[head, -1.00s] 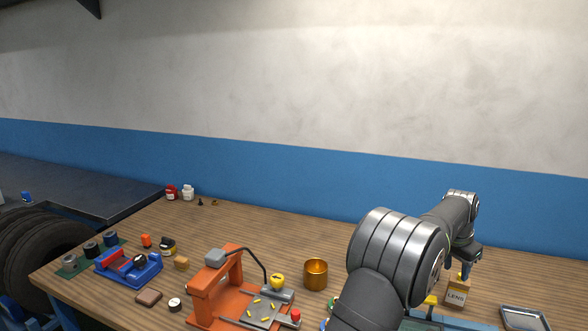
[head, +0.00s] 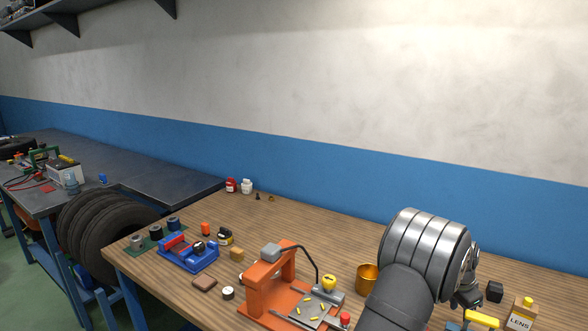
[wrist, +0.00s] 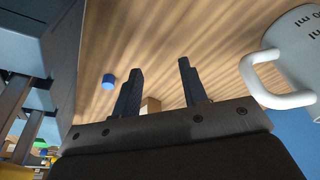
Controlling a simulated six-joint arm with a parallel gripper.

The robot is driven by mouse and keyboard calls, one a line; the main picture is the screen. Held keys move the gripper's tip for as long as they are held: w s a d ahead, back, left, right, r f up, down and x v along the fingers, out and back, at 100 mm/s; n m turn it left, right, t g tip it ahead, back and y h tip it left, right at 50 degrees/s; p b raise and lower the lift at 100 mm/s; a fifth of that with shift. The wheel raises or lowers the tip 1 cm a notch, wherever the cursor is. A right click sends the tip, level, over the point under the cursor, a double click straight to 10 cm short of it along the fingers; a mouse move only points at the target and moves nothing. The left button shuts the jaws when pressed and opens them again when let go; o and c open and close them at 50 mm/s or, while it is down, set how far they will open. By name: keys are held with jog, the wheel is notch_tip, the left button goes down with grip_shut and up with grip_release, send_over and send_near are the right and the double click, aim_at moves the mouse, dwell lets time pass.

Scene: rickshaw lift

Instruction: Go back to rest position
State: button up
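My gripper (wrist: 157,92) shows in the wrist view with its two dark fingers apart and nothing held between them. A small tan block (wrist: 151,105) shows in the gap, behind the fingers. In the head view my gripper (head: 466,303) is low at the right, over the wooden bench (head: 320,232) and partly hidden behind my own arm. A LENS bottle (head: 521,314) with a yellow cap stands to its right, apart from it.
An orange press (head: 268,292) and a copper cup (head: 367,278) stand left of my arm. A dark cube (head: 494,292) lies right of the gripper. A white mug (wrist: 292,58) is close at right in the wrist view. The bench's back middle is clear.

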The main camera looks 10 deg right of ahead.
jog(key=shift+f, duration=1.9)
